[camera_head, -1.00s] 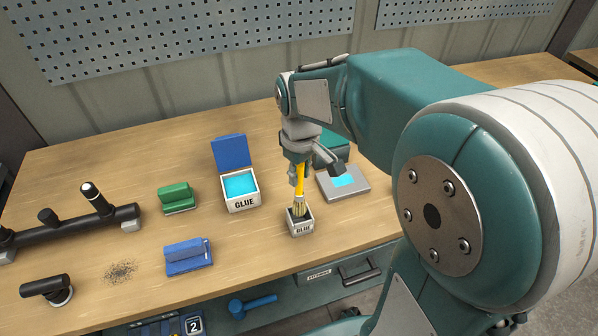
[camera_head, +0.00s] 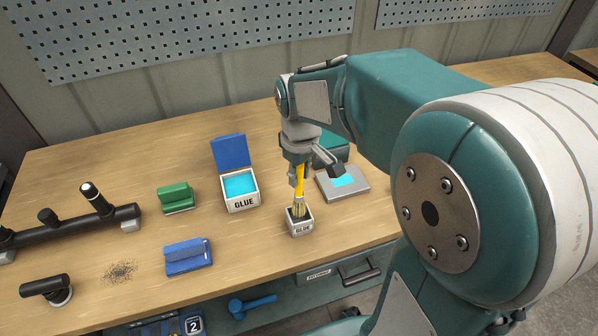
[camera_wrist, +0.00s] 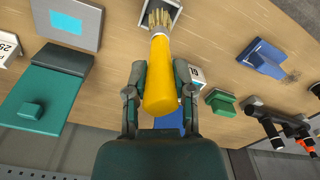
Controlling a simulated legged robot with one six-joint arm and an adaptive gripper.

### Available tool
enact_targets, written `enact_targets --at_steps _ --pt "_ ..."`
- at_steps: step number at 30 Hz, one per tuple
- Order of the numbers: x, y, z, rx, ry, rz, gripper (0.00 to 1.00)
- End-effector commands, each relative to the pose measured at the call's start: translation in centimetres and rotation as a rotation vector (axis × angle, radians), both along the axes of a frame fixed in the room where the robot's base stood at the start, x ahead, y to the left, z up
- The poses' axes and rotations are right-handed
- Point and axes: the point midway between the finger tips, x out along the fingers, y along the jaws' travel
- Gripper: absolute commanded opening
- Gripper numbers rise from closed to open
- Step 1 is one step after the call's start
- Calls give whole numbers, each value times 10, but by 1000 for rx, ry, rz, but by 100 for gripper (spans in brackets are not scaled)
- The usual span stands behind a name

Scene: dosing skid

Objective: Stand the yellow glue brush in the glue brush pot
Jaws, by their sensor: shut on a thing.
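The yellow glue brush (camera_head: 301,184) hangs near upright, bristles down, in my gripper (camera_head: 298,175). The fingers are shut on its yellow handle, which also shows in the wrist view (camera_wrist: 161,80). Its tan bristles (camera_wrist: 160,18) are at the mouth of the small white glue brush pot (camera_head: 301,229). The tips appear to be inside the rim in the head view; how deep they go I cannot tell. The pot stands upright near the table's front edge and is partly cut off in the wrist view (camera_wrist: 173,6).
A white glue box (camera_head: 242,199) with a raised blue lid stands left of the pot. A grey plate (camera_head: 343,183) with a cyan patch lies to the right. Green (camera_head: 177,198) and blue (camera_head: 189,256) blocks and black pipework (camera_head: 75,226) are farther left.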

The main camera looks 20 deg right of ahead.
Motion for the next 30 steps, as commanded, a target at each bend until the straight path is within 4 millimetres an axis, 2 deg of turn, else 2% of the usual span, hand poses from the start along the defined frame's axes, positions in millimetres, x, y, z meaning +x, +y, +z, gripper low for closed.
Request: enact_targets --at_steps 30 --pt "0 0 -22 0 0 0 0"
